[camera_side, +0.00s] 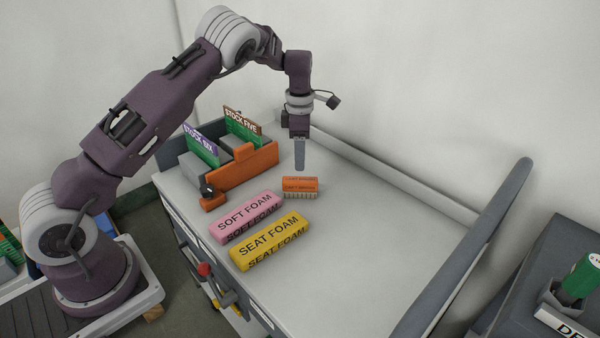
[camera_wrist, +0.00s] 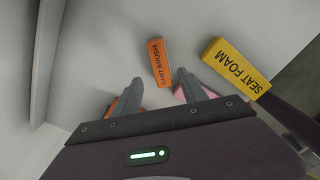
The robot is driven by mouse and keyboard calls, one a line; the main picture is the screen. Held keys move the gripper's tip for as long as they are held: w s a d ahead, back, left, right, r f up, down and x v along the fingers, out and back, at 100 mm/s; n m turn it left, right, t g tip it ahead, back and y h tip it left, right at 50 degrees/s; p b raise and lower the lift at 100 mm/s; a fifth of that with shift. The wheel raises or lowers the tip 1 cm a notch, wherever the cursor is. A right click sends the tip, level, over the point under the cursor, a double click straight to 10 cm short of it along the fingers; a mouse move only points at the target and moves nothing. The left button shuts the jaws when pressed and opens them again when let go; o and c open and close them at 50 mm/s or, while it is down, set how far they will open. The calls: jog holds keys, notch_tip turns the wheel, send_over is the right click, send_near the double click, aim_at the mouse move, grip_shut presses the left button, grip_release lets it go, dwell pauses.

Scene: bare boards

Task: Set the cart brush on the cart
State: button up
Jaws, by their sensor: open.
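The cart brush (camera_side: 300,185) is a small orange block with pale bristles underneath. It stands bristles-down on the light top of the cart (camera_side: 375,235). In the wrist view the brush (camera_wrist: 158,62), lettered CART BRUSH, lies just beyond and between my fingertips. My gripper (camera_side: 300,168) points down above and slightly behind the brush in the side view. In the wrist view my gripper (camera_wrist: 159,78) is open, its two grey fingers spread and nothing held between them.
A pink SOFT FOAM block (camera_side: 246,217) and a yellow SEAT FOAM block (camera_side: 270,241) lie in front of the brush. An orange rack (camera_side: 242,172) with STOCK FIVE and STOCK SIX cards stands at left. A dark rail (camera_side: 465,250) edges the right. The right of the top is clear.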

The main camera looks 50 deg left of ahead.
jog(key=s+d+r+m+t+h, duration=0.1)
jog(key=s+d+r+m, duration=0.3)
jog(key=r, duration=0.3)
jog(key=s+d+r+m+t, duration=0.1)
jog(key=s+r+m, duration=0.3)
jog(key=s+r, duration=0.3)
jog(key=s+d+r+m+t+h, duration=0.1)
jog(key=s+d+r+m, duration=0.2)
jog(key=r, duration=0.5)
jog(key=s+d+m+t+y, duration=0.1)
jog(key=s+d+m, duration=0.1)
jog(key=s+m, duration=0.6)
jog(key=s+d+m+t+y, duration=0.1)
jog(key=s+d+m, duration=0.1)
jog(key=s+m, duration=0.6)
jog(key=s, duration=0.6)
jog(key=shift+s+d+f+t, duration=0.2)
jog(key=shift+d+t, duration=0.1)
